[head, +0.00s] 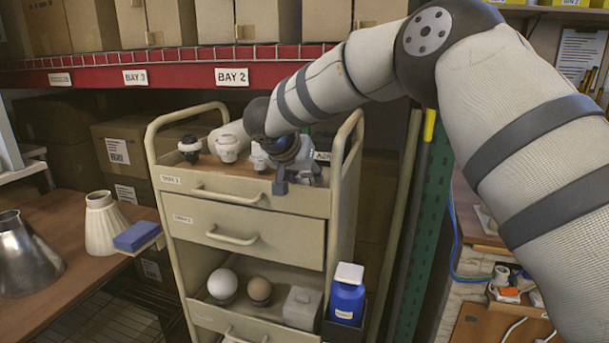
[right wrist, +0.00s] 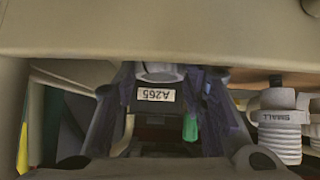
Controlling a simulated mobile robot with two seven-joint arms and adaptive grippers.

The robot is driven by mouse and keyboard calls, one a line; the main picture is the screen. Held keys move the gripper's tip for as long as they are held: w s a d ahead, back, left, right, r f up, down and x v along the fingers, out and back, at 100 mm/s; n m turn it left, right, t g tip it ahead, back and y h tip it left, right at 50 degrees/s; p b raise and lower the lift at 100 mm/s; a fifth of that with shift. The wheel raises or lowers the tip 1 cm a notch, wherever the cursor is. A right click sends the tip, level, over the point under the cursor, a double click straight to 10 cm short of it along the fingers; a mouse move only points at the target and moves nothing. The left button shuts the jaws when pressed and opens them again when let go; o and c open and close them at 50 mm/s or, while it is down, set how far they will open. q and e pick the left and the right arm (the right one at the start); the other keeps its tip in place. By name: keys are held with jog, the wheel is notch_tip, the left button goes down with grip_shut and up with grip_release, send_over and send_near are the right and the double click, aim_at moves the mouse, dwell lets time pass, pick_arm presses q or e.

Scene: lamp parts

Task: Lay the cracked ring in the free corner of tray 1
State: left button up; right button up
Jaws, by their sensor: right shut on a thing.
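Tray 1 (head: 240,194) is the top tray of the beige cart, with its label on the front. My right gripper (head: 290,178) is at the right part of tray 1, low near its front edge. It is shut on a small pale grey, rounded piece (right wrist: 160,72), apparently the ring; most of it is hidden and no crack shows. Lamp sockets stand at the left and middle of tray 1: a black-and-white one (head: 190,149), a white one (head: 228,149) and another white one (head: 258,158) beside my gripper. My left gripper is not in view.
Tray 2 (head: 260,242) is below tray 1. The red shelf beam (head: 180,70) crosses behind the cart.

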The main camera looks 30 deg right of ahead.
jog(key=shift+s+f, duration=0.1)
jog(key=shift+f, duration=0.6)
jog(key=o, duration=1.1)
jog(key=shift+f, duration=0.15)
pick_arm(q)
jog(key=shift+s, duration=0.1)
pick_arm(e)
jog(key=shift+f, duration=0.15)
jog(key=shift+a, duration=0.1)
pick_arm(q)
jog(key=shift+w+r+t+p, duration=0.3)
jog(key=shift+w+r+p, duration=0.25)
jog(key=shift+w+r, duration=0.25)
pick_arm(e)
jog(key=v, duration=0.8)
jog(key=d+r+v, duration=0.1)
jog(key=v, duration=0.4)
jog(key=shift+w+a+r, duration=0.1)
jog(key=shift+w+r, duration=0.05)
jog(key=shift+w, duration=0.15)
